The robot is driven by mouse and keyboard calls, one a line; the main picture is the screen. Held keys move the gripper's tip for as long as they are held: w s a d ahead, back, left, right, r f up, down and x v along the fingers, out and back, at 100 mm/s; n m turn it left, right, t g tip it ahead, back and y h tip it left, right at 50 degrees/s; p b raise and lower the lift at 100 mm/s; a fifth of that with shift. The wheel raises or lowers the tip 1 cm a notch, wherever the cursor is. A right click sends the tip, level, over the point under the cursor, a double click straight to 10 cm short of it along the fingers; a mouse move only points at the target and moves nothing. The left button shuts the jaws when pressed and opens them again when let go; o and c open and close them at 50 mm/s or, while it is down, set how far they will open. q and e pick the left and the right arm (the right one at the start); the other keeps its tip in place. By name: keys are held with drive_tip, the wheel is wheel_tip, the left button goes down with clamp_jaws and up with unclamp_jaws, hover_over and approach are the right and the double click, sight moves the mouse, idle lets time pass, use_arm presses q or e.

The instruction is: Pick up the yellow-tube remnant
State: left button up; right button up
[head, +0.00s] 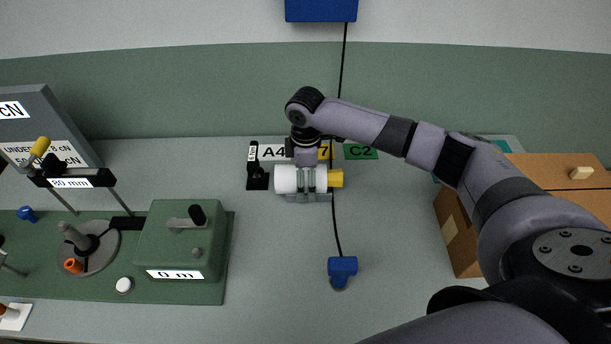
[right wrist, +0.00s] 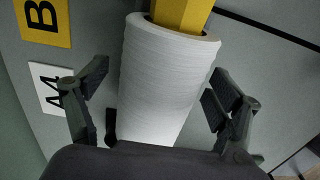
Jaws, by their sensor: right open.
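The yellow-tube remnant is a white yarn package (head: 287,180) on a yellow tube (head: 336,178). In the right wrist view the white yarn (right wrist: 162,85) fills the middle, with the yellow tube (right wrist: 182,12) sticking out at the top. My right gripper (head: 307,178) is above the package, pointing down. Its fingers (right wrist: 163,105) are open, one on each side of the yarn, with visible gaps. My left gripper is not in view.
Labels A4 (head: 272,152) and C2 (head: 361,152) lie behind. A black stand (head: 257,178) is just left of the package. A blue piece (head: 342,267) on a black cord is in front. The green machine (head: 180,240) is left; a brown box (head: 455,235) is right.

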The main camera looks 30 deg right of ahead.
drive_tip(key=shift+c, duration=0.6)
drive_tip(key=c, duration=1.2)
